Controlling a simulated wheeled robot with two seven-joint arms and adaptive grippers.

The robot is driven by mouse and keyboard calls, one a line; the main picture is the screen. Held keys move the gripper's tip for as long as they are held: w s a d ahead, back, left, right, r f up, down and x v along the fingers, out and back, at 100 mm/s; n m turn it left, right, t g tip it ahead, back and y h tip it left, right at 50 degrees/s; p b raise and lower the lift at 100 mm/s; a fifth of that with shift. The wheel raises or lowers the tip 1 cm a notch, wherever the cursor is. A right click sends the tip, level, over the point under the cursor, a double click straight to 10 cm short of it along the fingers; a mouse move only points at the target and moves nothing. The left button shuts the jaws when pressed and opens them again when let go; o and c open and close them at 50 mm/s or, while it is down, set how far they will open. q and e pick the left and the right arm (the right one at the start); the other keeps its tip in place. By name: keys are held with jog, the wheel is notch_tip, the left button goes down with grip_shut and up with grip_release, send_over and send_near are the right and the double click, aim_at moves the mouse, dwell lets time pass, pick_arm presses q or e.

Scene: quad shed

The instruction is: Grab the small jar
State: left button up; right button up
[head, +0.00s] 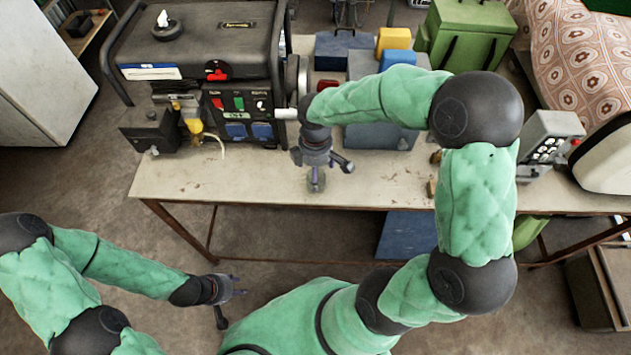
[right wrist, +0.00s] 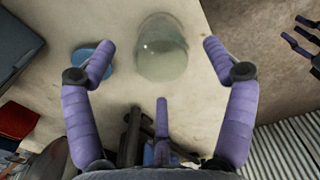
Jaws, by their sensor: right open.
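A small clear glass jar (right wrist: 162,50) stands on the table, seen from above in the right wrist view. In the head view the jar (head: 315,184) shows only partly below my right gripper. My right gripper (right wrist: 159,56) is open, with one finger on each side of the jar and a third finger below it in the picture. Gaps show between the fingers and the jar. In the head view my right gripper (head: 317,172) points down over the table. My left gripper (head: 232,296) is empty, its fingers spread, below the table's front edge in the picture.
A blue round thing (right wrist: 92,60) lies close beside the jar, near a right finger. A generator (head: 215,80) stands at the table's (head: 240,185) back left. Blue boxes (head: 385,135) and a green box (head: 465,35) stand behind. The front strip of table around the jar is mostly clear.

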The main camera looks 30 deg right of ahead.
notch_tip(320, 180, down, 6)
jog(key=shift+s+r+b, duration=0.1)
jog(key=shift+r+b, duration=0.05)
jog(key=shift+b, duration=1.1)
jog(key=c, duration=1.3)
